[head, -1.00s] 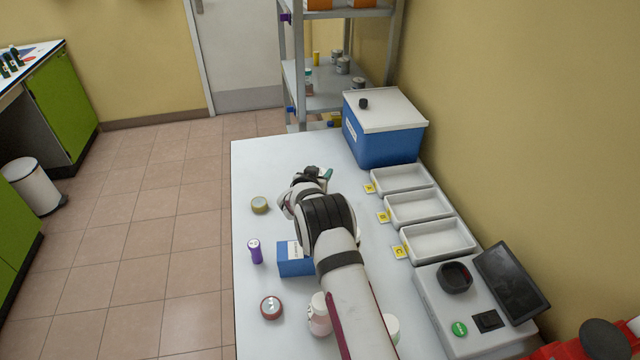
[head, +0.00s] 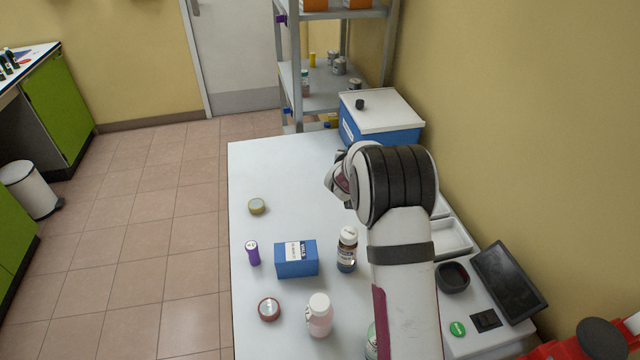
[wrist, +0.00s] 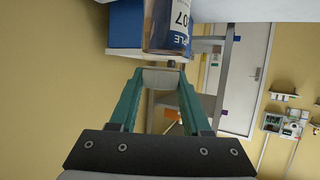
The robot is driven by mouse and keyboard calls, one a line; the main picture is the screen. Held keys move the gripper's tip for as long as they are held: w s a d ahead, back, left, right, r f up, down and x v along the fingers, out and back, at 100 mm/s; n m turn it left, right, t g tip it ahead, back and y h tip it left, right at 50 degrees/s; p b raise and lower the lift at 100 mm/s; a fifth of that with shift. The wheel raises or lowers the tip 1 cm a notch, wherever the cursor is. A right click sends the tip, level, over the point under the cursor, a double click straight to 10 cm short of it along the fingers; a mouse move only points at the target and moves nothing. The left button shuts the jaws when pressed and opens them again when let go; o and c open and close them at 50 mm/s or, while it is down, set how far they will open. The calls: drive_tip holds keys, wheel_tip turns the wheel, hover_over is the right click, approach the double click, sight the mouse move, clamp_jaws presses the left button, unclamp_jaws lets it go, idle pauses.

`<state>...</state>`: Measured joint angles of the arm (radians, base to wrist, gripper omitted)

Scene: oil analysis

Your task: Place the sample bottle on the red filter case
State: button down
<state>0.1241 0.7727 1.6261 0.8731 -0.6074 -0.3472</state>
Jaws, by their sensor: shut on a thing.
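A labelled bottle (wrist: 167,26), with letters ending "PLE" and "07" readable, is at the fingertips of my gripper (wrist: 160,75) in the wrist view. In the head view my arm hides the fingertips and this bottle, around the back right of the table. The red filter case (head: 269,309), a low round case with a red rim and pale top, lies flat at the front left of the table. Its top is bare, and my gripper is far behind and right of it.
Near the red case stand a pink bottle (head: 319,316), a blue box (head: 296,259), a purple tube (head: 253,253) and an amber bottle with a white cap (head: 347,251). A yellowish round case (head: 257,206) lies farther back. A blue bin (head: 381,125) and white trays (head: 450,238) line the right side.

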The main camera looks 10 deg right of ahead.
drive_tip(key=s+a+r, duration=0.1)
drive_tip(key=s+a, duration=0.3)
drive_tip(key=a, duration=0.6)
drive_tip(key=s+a, duration=0.5)
drive_tip(key=a, duration=0.4)
drive_tip(key=s+a, duration=0.4)
drive_tip(key=s, duration=0.4)
drive_tip(key=s+a, duration=0.4)
drive_tip(key=s, duration=0.4)
wheel_tip(320, 180, down, 9)
drive_tip(key=shift+s+y, duration=0.2)
drive_tip(key=shift+y, duration=0.1)
drive_tip(key=shift+a+f, duration=0.1)
drive_tip(key=shift+f, duration=0.15)
drive_tip(key=shift+c, duration=1.8)
unclamp_jaws()
